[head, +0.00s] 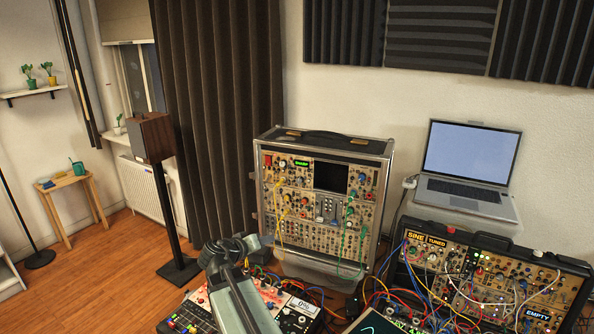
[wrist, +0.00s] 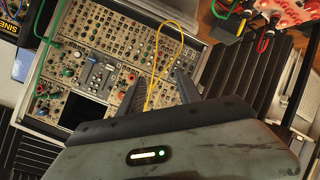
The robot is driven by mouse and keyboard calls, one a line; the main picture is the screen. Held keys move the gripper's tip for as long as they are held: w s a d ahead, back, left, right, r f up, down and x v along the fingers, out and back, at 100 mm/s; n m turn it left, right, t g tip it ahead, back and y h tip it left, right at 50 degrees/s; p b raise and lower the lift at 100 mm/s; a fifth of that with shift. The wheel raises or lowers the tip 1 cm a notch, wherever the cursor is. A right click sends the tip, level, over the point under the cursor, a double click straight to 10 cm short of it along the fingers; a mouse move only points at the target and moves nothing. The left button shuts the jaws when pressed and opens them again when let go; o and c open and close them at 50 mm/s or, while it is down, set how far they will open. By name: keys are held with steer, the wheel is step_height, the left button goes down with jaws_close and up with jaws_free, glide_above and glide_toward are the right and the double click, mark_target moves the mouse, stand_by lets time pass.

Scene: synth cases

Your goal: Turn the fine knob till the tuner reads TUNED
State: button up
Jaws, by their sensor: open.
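The tall synth case (head: 325,141) stands against the wall in the head view. Its small green tuner display (head: 301,163) appears to read SHARP. Its knobs are too small to tell which one is the fine knob. In the wrist view the same case's panel (wrist: 90,50) shows turned over, with the dark screen (wrist: 75,113) at lower left. My gripper (wrist: 158,85) is open and empty in front of this panel, with no knob between its fingers. It hides part of the panel's lower right.
A yellow cable (wrist: 155,75) hangs across the panel, in line with the gap between my fingers. A green cable (head: 345,235) hangs on the right side.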

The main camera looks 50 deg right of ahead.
mark_target(298, 181)
steer(key=d+r+t+h+p, duration=0.2)
steer(key=d+r+h, duration=0.3)
steer(key=d+r, duration=0.8)
steer(key=d, duration=0.1)
steer(key=w+d+r, duration=0.1)
steer(key=d, duration=0.1)
steer(key=w+d, duration=0.1)
steer(key=d, duration=0.1)
steer(key=shift+r, duration=0.15)
steer(key=shift+c, duration=0.3)
